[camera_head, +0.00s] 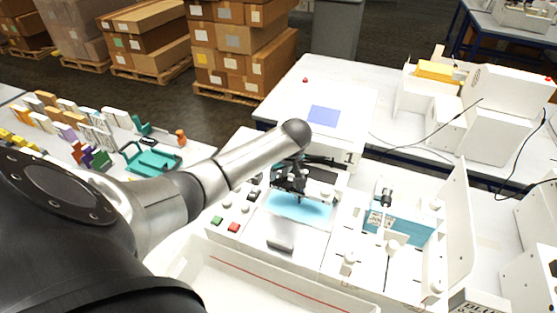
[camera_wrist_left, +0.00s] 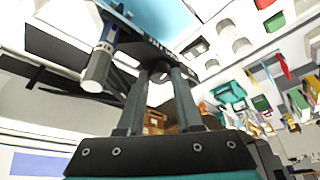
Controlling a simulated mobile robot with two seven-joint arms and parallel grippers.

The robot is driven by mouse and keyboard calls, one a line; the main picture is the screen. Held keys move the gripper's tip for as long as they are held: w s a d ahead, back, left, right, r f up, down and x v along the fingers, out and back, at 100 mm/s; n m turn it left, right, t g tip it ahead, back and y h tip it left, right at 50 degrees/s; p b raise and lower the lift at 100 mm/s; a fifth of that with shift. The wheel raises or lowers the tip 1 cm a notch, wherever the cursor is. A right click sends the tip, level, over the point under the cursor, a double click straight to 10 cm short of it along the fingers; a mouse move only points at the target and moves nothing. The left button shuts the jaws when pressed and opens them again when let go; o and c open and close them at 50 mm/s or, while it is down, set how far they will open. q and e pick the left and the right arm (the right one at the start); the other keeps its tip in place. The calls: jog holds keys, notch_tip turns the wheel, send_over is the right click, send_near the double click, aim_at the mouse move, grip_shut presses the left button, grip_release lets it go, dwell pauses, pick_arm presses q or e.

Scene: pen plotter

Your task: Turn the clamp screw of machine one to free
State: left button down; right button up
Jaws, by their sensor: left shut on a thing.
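Machine one, a white plotter with a "1" label (camera_head: 350,157), stands in the middle of the head view with a light-blue bed (camera_head: 300,206). My left gripper (camera_head: 287,178) is at its dark pen carriage, above the bed; my arm partly hides it. In the left wrist view my left fingers (camera_wrist_left: 160,70) are nearly together at the dark carriage, shut on a small part, likely the clamp screw, mostly hidden between the tips. The screw's turned position cannot be told. A blue and silver pen (camera_wrist_left: 100,62) sits beside the fingers. My right gripper is not in view.
A green button (camera_head: 217,220) and a red button (camera_head: 233,228) sit on the machine's left panel. A white tray (camera_head: 225,275) lies in front. A second unit with a teal part (camera_head: 410,230) stands to the right. Cardboard boxes (camera_head: 240,40) stand behind.

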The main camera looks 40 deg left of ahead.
pick_arm(q)
jog(key=n, duration=0.2)
jog(key=n+g, duration=0.1)
jog(key=n, duration=0.1)
jog(key=shift+w+n+g, duration=0.15)
jog(key=shift+n+g, duration=0.15)
jog(key=shift+w+n+g+b, duration=0.15)
jog(key=shift+n+g, duration=0.25)
jog(key=shift+n, duration=0.55)
jog(key=shift+s+n+g+b, duration=0.15)
jog(key=shift+n+g, duration=0.25)
jog(key=shift+n, duration=0.55)
jog(key=shift+w, duration=0.1)
jog(key=c, duration=0.6)
grip_release()
jog(key=shift+r, duration=0.1)
jog(key=shift+p+v, duration=0.3)
jog(key=shift+v, duration=7.2)
